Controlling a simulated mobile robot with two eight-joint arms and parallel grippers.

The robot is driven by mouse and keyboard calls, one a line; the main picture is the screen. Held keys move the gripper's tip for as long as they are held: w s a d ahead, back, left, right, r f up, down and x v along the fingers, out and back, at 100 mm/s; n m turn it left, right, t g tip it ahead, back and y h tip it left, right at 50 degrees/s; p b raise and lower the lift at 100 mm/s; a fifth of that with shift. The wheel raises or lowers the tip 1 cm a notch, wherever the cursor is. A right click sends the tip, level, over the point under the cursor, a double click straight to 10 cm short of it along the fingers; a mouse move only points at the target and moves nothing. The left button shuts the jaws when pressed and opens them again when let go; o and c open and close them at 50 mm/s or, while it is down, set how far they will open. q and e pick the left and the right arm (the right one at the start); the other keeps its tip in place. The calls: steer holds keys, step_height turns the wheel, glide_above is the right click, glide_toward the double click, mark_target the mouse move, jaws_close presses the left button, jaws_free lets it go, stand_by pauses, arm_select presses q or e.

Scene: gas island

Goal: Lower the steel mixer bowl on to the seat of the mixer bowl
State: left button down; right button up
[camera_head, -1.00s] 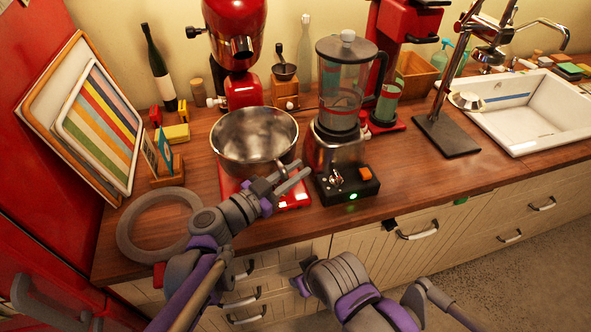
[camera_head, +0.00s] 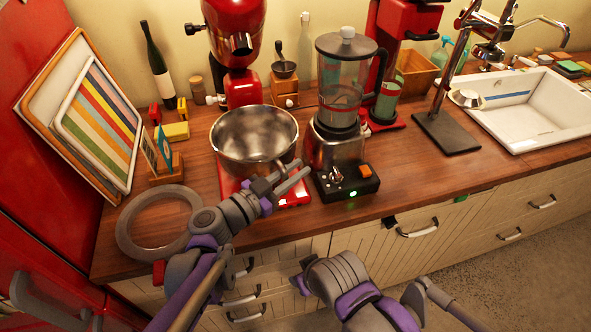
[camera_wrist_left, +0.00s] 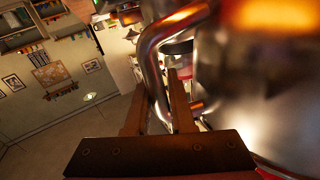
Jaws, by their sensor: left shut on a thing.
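The steel mixer bowl (camera_head: 252,134) is upright over the red mixer base, in front of the red stand mixer (camera_head: 236,30). My left gripper (camera_head: 293,178) is at the bowl's near right side, shut on its handle. In the left wrist view, the bent metal bowl handle (camera_wrist_left: 152,62) passes between my finger bars (camera_wrist_left: 158,108), with the shiny bowl wall (camera_wrist_left: 262,85) to the right. The red base (camera_head: 294,197) shows below the bowl. The bowl hides the seat, so I cannot tell whether the bowl touches it. My right gripper is out of view.
A grey ring (camera_head: 128,235) lies on the counter at left. Open counter (camera_head: 425,172) lies right of the blender.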

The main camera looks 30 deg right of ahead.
arm_select(q)
steer(key=c, duration=0.7)
jaws_free()
steer(key=shift+f, duration=0.1)
steer(key=shift+a, duration=0.1)
steer(key=s+a+f+n+y, duration=0.4)
steer(key=s+a+n+y, duration=0.1)
steer(key=a, duration=0.9)
steer(key=s+a+f+n+y+p, duration=0.1)
steer(key=s+a+f+n+y, duration=0.3)
steer(key=a, duration=1)
steer(key=s+a+f+n+t+y+p, duration=0.1)
steer(key=s+a+f+n+y, duration=0.4)
steer(key=a, duration=0.8)
steer(key=shift+s+a+f+n+y, duration=0.1)
steer(key=shift+s+a+n+y, duration=0.2)
steer(key=shift+n+y, duration=0.5)
steer(key=shift+s+a+n+y, duration=0.1)
steer(key=shift+s+n+y, duration=0.4)
steer(key=shift+y, duration=0.5)
